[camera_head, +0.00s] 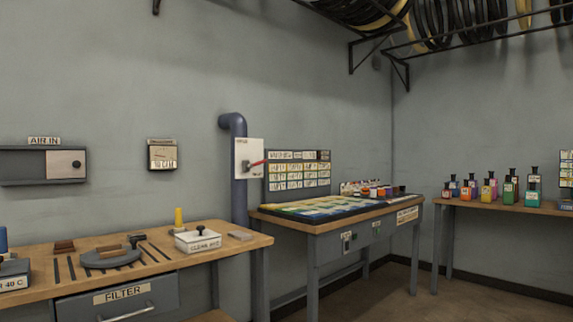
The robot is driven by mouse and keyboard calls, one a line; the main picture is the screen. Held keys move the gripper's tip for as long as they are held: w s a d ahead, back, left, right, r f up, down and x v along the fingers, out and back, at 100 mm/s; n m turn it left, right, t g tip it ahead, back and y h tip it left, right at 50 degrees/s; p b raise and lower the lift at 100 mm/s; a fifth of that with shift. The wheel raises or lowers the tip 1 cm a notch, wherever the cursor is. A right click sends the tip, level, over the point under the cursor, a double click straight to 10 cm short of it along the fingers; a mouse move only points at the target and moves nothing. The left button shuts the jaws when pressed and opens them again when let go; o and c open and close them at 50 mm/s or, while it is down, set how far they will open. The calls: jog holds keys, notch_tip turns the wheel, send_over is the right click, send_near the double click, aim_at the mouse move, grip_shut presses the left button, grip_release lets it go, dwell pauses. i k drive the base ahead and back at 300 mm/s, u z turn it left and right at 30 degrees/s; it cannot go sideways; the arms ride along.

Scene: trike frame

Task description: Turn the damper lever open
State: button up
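The damper lever (257,162) is a small red handle on a white plate (242,159). The plate is fixed to a blue-grey vertical duct (239,197) that bends into the wall at its top. The lever points right and slightly upward from a dark pivot on the plate. Lettering on the plate is too small to read. My gripper is not in view.
A wooden bench (236,253) with a drawer marked FILTER stands at left, holding a white CLEAN box (198,240). A second table (386,213) stands right of the duct. Bottles stand on a right-hand shelf (513,207). Floor shows at lower right.

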aim_at(249, 166)
jog(key=z, duration=0.75)
jog(key=i, duration=2.65)
jog(key=u, duration=1.35)
jog(key=i, duration=0.8)
jog(key=u, duration=0.75)
